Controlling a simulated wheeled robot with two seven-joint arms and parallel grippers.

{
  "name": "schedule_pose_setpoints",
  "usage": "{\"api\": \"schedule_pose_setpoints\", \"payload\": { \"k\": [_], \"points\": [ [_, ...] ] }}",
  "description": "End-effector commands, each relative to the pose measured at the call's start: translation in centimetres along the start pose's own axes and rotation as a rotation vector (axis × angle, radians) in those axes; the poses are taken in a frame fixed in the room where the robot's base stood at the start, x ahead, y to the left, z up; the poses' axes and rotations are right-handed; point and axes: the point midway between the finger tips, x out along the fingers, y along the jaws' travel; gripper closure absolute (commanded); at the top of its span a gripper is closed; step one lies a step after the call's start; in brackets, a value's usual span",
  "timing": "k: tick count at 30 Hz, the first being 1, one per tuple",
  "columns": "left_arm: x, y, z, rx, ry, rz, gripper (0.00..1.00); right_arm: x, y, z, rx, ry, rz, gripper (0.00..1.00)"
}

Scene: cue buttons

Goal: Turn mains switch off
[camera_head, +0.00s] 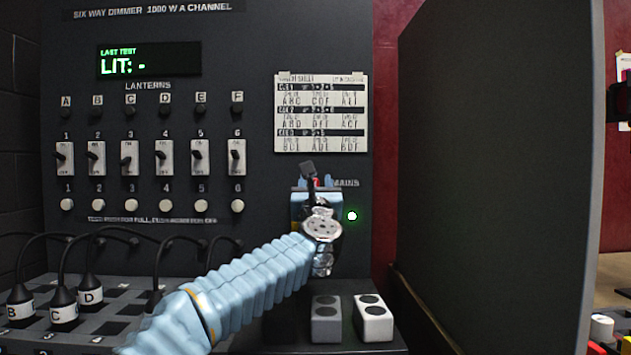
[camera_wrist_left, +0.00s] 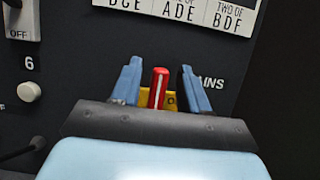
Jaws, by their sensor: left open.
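The mains switch is a red lever (camera_wrist_left: 159,88) with a white stripe on a yellow plate (camera_wrist_left: 171,102), left of the "MAINS" label in the left wrist view. It stands upright in that picture. My left gripper (camera_head: 316,182) is in front of the switch in the head view and hides most of it; a little red shows between the fingers. In the left wrist view my left gripper (camera_wrist_left: 163,82) is open, with one blue finger on each side of the lever. I cannot tell whether either finger touches it. My right gripper is not in view.
A green-white lamp (camera_head: 352,216) glows right of the switch. The dimmer panel has a display (camera_head: 149,61) reading "LIT: -", several channel switches and a paper cue sheet (camera_head: 321,113). Two blocks (camera_head: 326,318) sit below. A large dark panel (camera_head: 490,170) stands to the right.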

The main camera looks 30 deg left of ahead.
Motion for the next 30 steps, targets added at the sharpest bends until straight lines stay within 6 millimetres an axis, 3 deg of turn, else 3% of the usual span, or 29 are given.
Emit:
{"api": "schedule_pose_setpoints", "payload": {
  "k": [5, 14, 24, 30],
  "points": [
    [0.0, 0.0, 0.0, 0.0, 0.0, 0.0, 0.55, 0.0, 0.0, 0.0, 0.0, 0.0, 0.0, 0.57],
    [-0.1, 0.0, 0.0, 0.0, 0.0, 0.0, 1.0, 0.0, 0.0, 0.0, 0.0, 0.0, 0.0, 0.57],
    [0.0, 0.1, -0.1, -0.005, -0.001, 0.002, 1.0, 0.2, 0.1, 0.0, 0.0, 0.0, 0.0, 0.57],
    [0.2, 1.2, -0.4, -0.05, -0.002, 0.021, 1.0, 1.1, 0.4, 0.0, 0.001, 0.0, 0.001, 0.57]
  ]
}}
